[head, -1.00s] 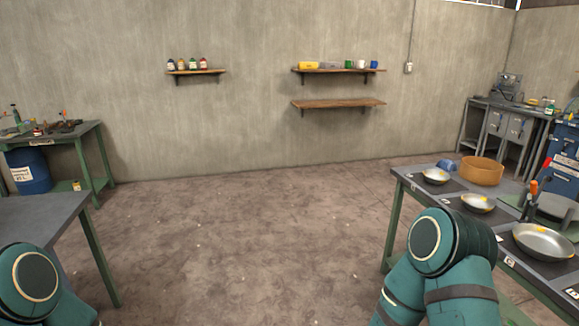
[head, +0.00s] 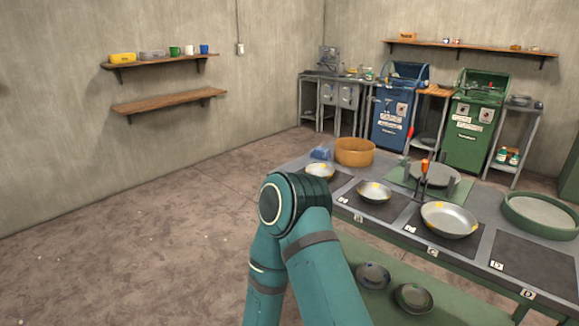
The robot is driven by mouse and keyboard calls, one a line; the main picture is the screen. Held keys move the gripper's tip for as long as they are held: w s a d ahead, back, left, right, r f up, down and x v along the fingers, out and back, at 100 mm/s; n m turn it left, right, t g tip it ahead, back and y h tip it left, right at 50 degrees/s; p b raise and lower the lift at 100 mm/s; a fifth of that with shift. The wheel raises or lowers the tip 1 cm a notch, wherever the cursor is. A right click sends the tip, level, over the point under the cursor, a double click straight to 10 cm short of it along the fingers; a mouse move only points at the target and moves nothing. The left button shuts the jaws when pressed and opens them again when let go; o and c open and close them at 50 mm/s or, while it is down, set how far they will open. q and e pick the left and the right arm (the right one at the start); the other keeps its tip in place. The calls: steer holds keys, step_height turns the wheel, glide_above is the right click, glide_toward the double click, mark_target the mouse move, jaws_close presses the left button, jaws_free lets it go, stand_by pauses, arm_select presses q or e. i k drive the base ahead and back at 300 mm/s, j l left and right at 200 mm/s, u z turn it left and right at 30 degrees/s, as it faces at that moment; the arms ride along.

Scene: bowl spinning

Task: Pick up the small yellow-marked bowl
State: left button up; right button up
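Three metal bowls stand in a row on dark mats on the workbench at the right. The smallest-looking bowl (head: 320,172) is at the far left end and has a yellow mark. A middle bowl (head: 374,192) and a larger, nearer bowl (head: 449,220) also carry yellow marks. Neither gripper is in view. My teal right arm shows at the lower middle, in front of the bench's left end, with its gripper out of frame. No part of my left arm shows.
The workbench (head: 487,266) also bears an orange round tub (head: 354,152), a blue item (head: 321,153), a pan-like disc on a stand (head: 435,173) and a green-rimmed round tray (head: 541,213). Two darker bowls (head: 374,275) (head: 413,297) sit on its lower shelf. Open floor lies left.

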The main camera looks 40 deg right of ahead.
mark_target(324, 171)
steer(key=i+z, duration=0.35)
steer(key=i, duration=0.3)
steer(key=i+j+z, duration=0.1)
steer(key=i+z, duration=0.25)
steer(key=i, duration=0.3)
steer(key=i+z, duration=0.4)
steer(key=i, duration=0.2)
steer(key=i+j+z, duration=0.25)
steer(key=i+z, duration=0.15)
steer(key=i, duration=0.15)
steer(key=i+j+z, duration=0.1)
steer(key=z, duration=0.35)
steer(key=i+j+z, duration=0.1)
steer(key=z, duration=0.4)
steer(key=j+z, duration=0.15)
steer(key=z, duration=0.3)
steer(key=i+j+z, duration=0.1)
steer(key=z, duration=0.35)
steer(key=j+z, duration=0.3)
steer(key=z, duration=0.15)
steer(key=j+z, duration=0.2)
steer(key=z, duration=0.3)
